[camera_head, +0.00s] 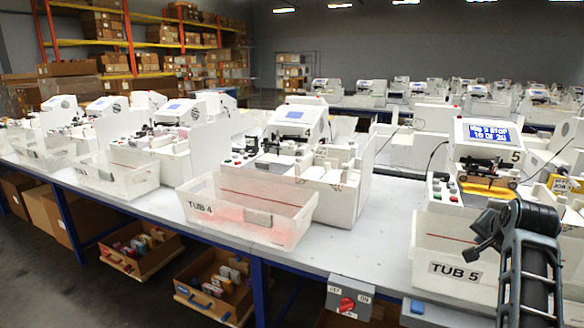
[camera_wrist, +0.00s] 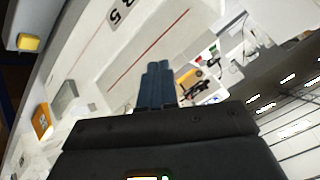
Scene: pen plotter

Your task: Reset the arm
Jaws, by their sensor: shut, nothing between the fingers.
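My gripper (camera_wrist: 157,87) shows in the wrist view with its two blue-grey fingers together and nothing between them. In the head view my dark arm rises at the lower right, in front of the tub labelled TUB 5 (camera_head: 432,262), and the fingers cannot be made out there. The plotter machine numbered 5 (camera_head: 487,135), with a lit blue screen, stands behind that tub. In the wrist view the white tub (camera_wrist: 150,40) fills the area beyond the fingers. I cannot tell the gap between fingers and tub.
The tub labelled TUB 4 (camera_head: 235,212) sits at the table's front edge before another machine (camera_head: 300,115). The white tabletop (camera_head: 375,240) between the tubs is clear. A grey box with a red knob (camera_head: 348,300) hangs at the front edge. Cardboard boxes (camera_head: 215,285) stand below.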

